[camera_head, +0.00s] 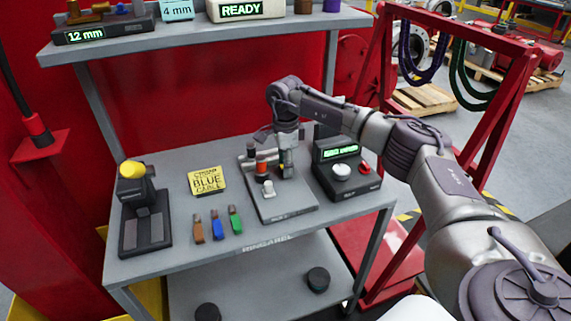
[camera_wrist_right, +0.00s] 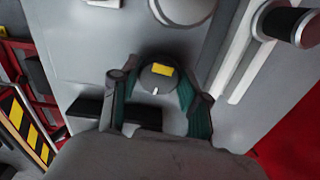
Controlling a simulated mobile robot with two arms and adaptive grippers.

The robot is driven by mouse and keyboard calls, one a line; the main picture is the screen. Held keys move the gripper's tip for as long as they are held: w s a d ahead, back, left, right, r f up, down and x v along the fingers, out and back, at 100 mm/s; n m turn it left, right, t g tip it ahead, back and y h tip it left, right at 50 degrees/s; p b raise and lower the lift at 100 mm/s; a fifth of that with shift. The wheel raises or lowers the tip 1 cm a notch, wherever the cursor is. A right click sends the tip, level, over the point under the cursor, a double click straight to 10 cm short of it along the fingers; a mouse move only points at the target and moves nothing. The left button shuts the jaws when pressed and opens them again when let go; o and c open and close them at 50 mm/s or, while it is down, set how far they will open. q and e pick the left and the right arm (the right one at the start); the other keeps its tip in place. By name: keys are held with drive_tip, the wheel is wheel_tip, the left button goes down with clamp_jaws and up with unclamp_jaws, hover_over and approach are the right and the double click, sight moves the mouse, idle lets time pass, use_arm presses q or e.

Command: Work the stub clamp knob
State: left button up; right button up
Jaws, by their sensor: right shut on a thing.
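The dark round knob (camera_wrist_right: 158,75), with a yellow patch and a short white line on top, sits between the two teal-padded fingers of my right gripper (camera_wrist_right: 155,95) in the wrist view. The fingers are shut on it from both sides. In the head view my right gripper (camera_head: 287,168) points down over the right back part of a grey fixture plate (camera_head: 290,208) on the bench and largely hides the knob. My left gripper is not in view.
Right of the plate stands a black console (camera_head: 345,187) with a green display, white dial and red button. A yellow "BLUE CABLE" card (camera_head: 207,181), several small coloured connectors (camera_head: 216,226) and a yellow-topped device (camera_head: 145,225) stand left. A shelf (camera_head: 200,33) hangs above the back.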

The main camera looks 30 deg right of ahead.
drive_tip(key=shift+r, duration=0.1)
idle(0.4)
drive_tip(key=o, duration=1.1)
drive_tip(key=shift+o, duration=0.2)
wheel_tip(320, 180, up, 12)
